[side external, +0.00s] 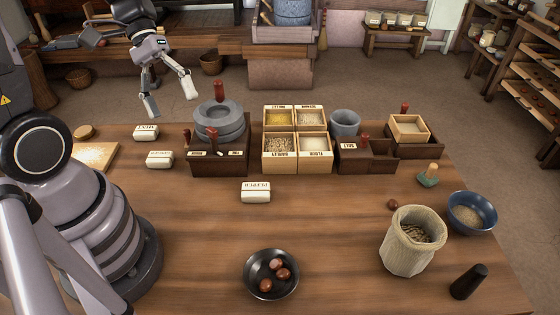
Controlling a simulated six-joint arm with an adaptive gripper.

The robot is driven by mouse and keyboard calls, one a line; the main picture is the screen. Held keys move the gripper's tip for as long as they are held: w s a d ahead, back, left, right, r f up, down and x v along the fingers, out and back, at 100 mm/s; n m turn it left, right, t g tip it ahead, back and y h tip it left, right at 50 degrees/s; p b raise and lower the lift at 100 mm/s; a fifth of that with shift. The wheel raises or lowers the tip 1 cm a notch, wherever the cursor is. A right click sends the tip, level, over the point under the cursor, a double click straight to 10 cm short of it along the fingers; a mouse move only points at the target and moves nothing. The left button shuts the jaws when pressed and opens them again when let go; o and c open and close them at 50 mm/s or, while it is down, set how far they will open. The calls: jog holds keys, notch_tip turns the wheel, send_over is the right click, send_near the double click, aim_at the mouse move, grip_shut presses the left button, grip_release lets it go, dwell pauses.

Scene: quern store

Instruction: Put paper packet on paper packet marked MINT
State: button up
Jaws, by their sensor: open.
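Three white paper packets lie on the wooden table. One packet (256,194) lies at the front middle, with a label that seems to read PEPPER. A second packet (159,160) lies at the left, and a third packet (146,135) lies just behind it. The labels on these two are too small to read surely, so I cannot tell which is marked MINT. No packet lies on another. My gripper (171,102) is open and empty, raised at the back left, above and behind the two left packets and clear of them.
A stone quern (220,122) on a dark wooden box stands right of the left packets. A divided grain box (283,162) and a salt box (352,164) follow. A dark bowl (254,289), a cloth sack (393,255) and a blue bowl (455,219) stand forward. The table's front left-middle is clear.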

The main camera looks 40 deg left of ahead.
jog(key=s+r+m+y, duration=0.1)
jog(key=a+r+m+t+y, duration=0.1)
jog(key=r, duration=0.1)
jog(key=s+r+m+t+y, duration=0.1)
jog(key=shift+s+a+r+y, duration=0.2)
jog(key=shift+s+a+y, duration=0.1)
jog(key=shift+a+y, duration=0.1)
jog(key=shift+o, duration=0.5)
jog(key=s+a+r+m+t+y, duration=0.2)
jog(key=a+r+t+y, duration=0.1)
jog(key=r+t, duration=0.2)
jog(key=shift+s+a+r+m+y, duration=0.15)
jog(key=shift+r+m+y, duration=0.15)
jog(key=shift+r, duration=0.35)
